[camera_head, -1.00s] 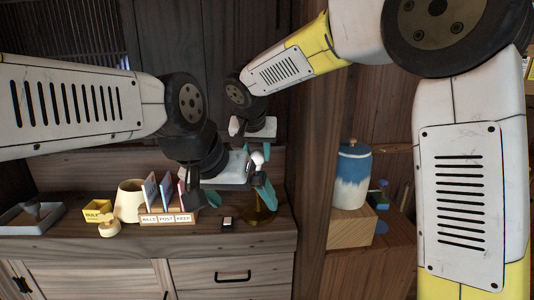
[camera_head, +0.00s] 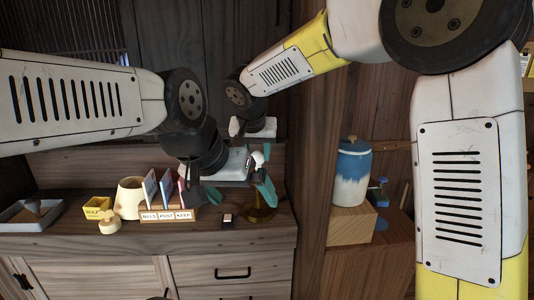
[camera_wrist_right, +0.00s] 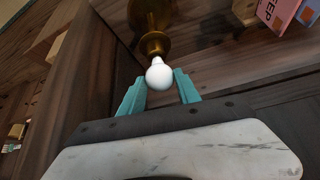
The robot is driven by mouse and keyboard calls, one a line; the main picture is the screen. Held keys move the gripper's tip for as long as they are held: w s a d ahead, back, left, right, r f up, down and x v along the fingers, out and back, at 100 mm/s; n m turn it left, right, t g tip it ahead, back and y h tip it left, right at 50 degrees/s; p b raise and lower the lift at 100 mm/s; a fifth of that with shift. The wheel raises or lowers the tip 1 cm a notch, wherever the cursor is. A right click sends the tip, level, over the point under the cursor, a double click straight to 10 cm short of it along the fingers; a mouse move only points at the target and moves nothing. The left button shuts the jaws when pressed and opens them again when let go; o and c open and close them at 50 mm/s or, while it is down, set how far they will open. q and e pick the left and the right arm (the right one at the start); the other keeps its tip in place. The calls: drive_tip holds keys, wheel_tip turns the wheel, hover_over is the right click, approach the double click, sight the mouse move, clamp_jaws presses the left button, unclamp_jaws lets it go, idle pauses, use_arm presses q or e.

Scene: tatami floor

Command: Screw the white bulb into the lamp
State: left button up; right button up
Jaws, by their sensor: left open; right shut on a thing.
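The white bulb (camera_wrist_right: 159,76) sits between the two teal fingers of my right gripper (camera_wrist_right: 160,90) in the right wrist view. Its narrow neck points at the brass lamp (camera_wrist_right: 154,40) and looks to be at the socket; I cannot tell how deep it sits. In the head view my right gripper (camera_head: 262,152) is the upper one, with the bulb (camera_head: 257,160) above the lamp (camera_head: 260,212). My left gripper (camera_head: 239,193) is open, lower, and partly covers the lamp from this view. It does not show in the wrist view.
A blue and white jar (camera_head: 352,180) stands right of the wooden post.

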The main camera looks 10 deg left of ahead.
drive_tip(key=shift+f, duration=0.15)
drive_tip(key=o, duration=1.1)
drive_tip(key=shift+c, duration=0.2)
drive_tip(key=v, duration=0.7)
drive_tip(key=shift+s+r, duration=0.2)
drive_tip(key=shift+r, duration=0.15)
